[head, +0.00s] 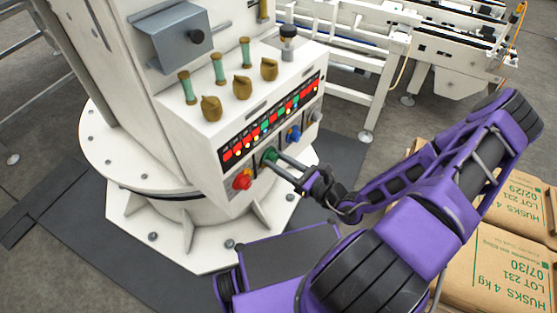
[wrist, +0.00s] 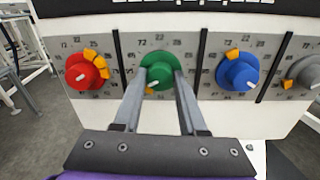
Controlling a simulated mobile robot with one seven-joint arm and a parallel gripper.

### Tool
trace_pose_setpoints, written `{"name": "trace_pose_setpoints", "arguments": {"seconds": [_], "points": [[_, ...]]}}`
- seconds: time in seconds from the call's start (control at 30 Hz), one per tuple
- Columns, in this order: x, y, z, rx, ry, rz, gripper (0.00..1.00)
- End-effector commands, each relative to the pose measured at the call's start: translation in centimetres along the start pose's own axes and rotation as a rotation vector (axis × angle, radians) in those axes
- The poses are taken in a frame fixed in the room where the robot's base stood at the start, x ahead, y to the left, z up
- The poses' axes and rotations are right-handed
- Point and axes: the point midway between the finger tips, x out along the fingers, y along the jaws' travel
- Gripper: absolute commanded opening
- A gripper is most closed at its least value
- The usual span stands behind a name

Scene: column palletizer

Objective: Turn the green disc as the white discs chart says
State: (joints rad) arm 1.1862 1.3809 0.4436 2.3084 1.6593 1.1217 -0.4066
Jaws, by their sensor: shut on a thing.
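The green disc (head: 269,155) is a round knob on the front of the white control box. In the wrist view the green disc (wrist: 165,62) sits between the two fingers of my gripper (wrist: 160,78), which is shut on it at its left and right sides. In the head view my gripper (head: 276,161) reaches it from the lower right. A pale mark and an orange patch show at the green disc's lower left, partly hidden by the left finger. Printed numbers ring its grey plate. I cannot make out a white discs chart in either view.
A red disc (wrist: 87,70) is left of the green one; a blue disc (wrist: 238,72) and a grey disc (wrist: 306,72) are right. Each has an orange patch on its plate. A lit strip (head: 270,122) runs above.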

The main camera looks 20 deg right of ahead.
Motion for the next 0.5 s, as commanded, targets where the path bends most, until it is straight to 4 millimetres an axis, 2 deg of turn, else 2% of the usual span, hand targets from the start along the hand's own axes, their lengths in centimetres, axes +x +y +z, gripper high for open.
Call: {"name": "trace_pose_setpoints", "arguments": {"seconds": [0.17,0.5], "points": [[0.01,0.06,0.25,0.096,-0.003,0.001,0.00],[-0.02,0.08,0.19,0.399,-0.014,0.002,0.00]]}}
